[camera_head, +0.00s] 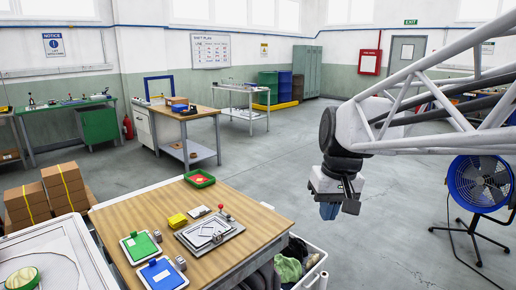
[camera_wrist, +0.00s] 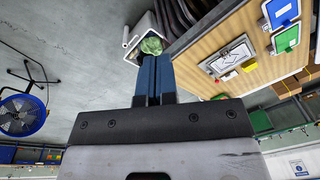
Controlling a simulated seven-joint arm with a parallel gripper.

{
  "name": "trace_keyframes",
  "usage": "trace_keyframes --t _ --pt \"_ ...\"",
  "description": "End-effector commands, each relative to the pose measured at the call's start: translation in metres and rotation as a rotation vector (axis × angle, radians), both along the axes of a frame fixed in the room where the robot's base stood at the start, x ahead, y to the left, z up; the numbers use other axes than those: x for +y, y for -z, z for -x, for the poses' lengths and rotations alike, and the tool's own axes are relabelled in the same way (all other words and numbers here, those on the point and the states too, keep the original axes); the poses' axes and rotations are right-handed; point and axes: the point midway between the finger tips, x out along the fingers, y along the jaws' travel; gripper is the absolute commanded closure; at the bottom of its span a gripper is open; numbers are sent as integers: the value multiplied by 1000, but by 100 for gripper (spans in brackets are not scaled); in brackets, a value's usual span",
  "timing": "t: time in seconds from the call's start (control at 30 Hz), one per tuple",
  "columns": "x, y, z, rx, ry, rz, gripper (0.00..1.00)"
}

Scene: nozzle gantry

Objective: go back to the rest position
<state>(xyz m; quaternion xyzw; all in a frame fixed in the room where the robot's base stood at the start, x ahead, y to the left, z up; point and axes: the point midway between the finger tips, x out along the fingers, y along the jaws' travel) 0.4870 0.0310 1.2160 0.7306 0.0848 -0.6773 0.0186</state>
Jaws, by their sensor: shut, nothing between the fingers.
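My gripper (camera_head: 329,210) hangs from the white truss arm, pointing down over the floor to the right of the wooden workbench (camera_head: 262,222). Its blue fingers (camera_wrist: 155,78) are together in the wrist view, with nothing between them. The gripper is apart from the bench and touches nothing that I can see. The bench also shows at the upper right of the wrist view (camera_wrist: 196,73).
On the bench are a green tray (camera_head: 200,178), a metal plate fixture (camera_head: 209,235), a yellow block (camera_head: 177,220), a green panel (camera_head: 140,246) and a blue panel (camera_head: 161,273). A bin with green cloth (camera_head: 288,268) stands beside it. A blue fan (camera_head: 479,183) stands at right.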

Motion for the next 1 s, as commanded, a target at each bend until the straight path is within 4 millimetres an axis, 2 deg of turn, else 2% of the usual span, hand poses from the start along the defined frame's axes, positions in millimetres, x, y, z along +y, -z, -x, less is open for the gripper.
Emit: trace_keyframes --t 0.03,0.2,0.6,0.8,1.0 --pt "-3 3 14 -10 13 7 100" --pt "-12 17 54 -44 54 28 100" --pt "-30 58 141 -125 144 69 100" --pt "-34 73 166 -149 170 81 100" --pt "-35 78 172 -156 177 83 100"
